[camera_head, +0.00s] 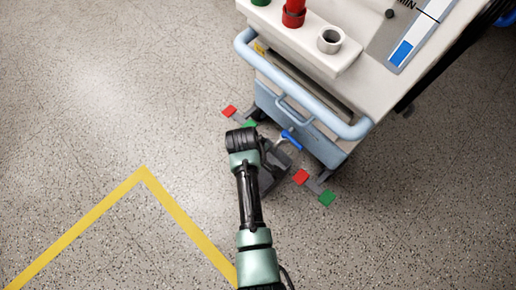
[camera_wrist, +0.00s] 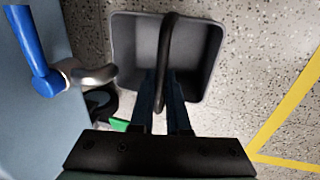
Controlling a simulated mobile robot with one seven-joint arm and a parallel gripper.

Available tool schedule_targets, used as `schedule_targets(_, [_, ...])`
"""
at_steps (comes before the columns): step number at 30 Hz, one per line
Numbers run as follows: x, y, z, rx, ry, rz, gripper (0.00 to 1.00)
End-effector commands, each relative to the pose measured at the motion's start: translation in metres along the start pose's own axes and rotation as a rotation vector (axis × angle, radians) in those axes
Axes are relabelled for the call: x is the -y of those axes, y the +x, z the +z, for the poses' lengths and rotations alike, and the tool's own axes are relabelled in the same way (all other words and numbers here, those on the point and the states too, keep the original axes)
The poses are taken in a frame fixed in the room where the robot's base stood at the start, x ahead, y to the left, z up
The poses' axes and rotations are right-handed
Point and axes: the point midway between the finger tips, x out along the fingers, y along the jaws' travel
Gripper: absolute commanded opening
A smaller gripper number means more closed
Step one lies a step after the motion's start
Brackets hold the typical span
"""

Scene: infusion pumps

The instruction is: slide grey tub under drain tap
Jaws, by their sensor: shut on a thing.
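The grey tub (camera_wrist: 125,40) stands on the speckled floor with a dark hoop handle (camera_wrist: 168,40) arching over it. In the head view only part of the tub (camera_head: 268,184) shows, mostly covered by my arm. My gripper (camera_wrist: 164,85) is shut on the handle at the tub's near side. The drain tap has a blue lever (camera_wrist: 32,40) and a metal spout (camera_wrist: 97,76). The spout's end reaches about the tub's left edge; most of the tub lies right of it. The tap's blue lever (camera_head: 291,140) also shows at the cart's lower front in the head view.
The cart (camera_head: 300,118) with a blue rail (camera_head: 290,88) stands just beyond. Red pedals (camera_head: 300,177) and green pedals (camera_head: 327,197) stick out at its base, and a green one (camera_wrist: 119,124) lies near my gripper. Open floor with a yellow line (camera_head: 100,207) lies left.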

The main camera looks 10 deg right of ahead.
Motion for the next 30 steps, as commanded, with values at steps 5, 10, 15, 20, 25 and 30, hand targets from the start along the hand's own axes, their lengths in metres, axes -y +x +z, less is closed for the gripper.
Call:
schedule_targets(5, [0.0002,0.0016,-0.0005,-0.001,0.0,0.001,0.0])
schedule_targets(10, [0.0011,0.0064,-0.0005,-0.001,0.0,0.001,0.0])
schedule_targets(15, [0.0013,0.0074,-0.0005,-0.001,0.0,0.001,0.32])
schedule_targets(20, [0.0015,0.0075,-0.0004,-0.001,0.0,0.001,0.49])
schedule_targets(25, [0.0021,0.008,0.0001,0.001,0.0,0.0,0.49])
schedule_targets(30, [0.0016,0.0007,0.0,0.0,0.0,0.0,0.49])
